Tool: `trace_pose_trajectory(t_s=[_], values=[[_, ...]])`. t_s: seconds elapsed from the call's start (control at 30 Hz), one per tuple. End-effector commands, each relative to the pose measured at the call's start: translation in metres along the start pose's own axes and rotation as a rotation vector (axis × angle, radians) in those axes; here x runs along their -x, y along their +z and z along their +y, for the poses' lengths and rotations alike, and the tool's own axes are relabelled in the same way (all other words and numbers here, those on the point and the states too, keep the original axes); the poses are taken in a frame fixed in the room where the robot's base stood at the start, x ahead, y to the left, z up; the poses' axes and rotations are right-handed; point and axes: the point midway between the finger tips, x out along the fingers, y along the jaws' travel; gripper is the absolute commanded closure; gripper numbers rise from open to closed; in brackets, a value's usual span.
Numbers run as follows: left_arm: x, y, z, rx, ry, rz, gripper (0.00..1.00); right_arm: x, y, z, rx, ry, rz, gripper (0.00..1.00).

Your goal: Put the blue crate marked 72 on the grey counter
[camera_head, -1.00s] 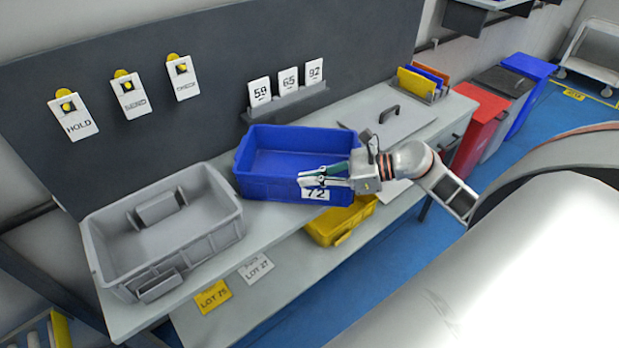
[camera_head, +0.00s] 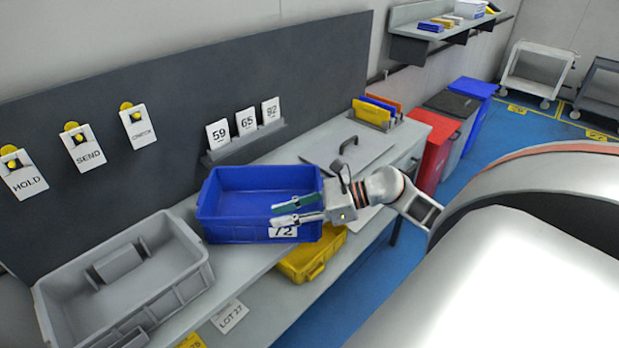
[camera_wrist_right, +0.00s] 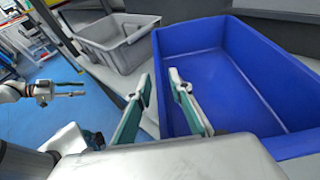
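The blue crate (camera_head: 225,229) marked 72 sits upright on the grey counter (camera_head: 232,262), right of a grey crate. Its inside looks empty. My right gripper (camera_head: 296,210) is at the crate's front wall, above the 72 label. In the right wrist view the blue crate (camera_wrist_right: 235,75) fills the right side. The right gripper's fingers (camera_wrist_right: 162,105) are apart there, one over the crate's inside and one outside its near rim. Whether they touch the wall is unclear. My left gripper (camera_wrist_right: 65,93) shows small at the left of the wrist view, away from the counter.
A grey crate (camera_head: 190,285) with small holders stands left on the counter. A yellow bin (camera_head: 312,262) is on the shelf below. A panel with a black handle (camera_head: 348,146) lies to the right. Number cards (camera_head: 244,122) stand behind. Red, black and blue bins stand beyond the counter's right end.

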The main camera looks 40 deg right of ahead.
Motion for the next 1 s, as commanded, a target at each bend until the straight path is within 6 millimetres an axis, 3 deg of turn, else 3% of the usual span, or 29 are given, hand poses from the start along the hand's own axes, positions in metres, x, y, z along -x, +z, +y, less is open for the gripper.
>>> trace_pose_trajectory(t_s=[0.3, 0.5, 1.0], values=[[-0.006, 0.014, 0.003, 0.001, 0.002, -0.008, 0.6, 0.064, -0.003, 0.001, -0.002, 0.0, 0.004, 0.79], [-0.007, 0.017, 0.003, 0.002, 0.003, -0.01, 0.6, 0.089, -0.002, 0.0, -0.002, 0.0, 0.001, 0.79], [-0.007, 0.018, 0.004, 0.002, 0.003, -0.01, 0.6, 0.097, 0.0, 0.0, 0.0, 0.0, 0.0, 0.79]])
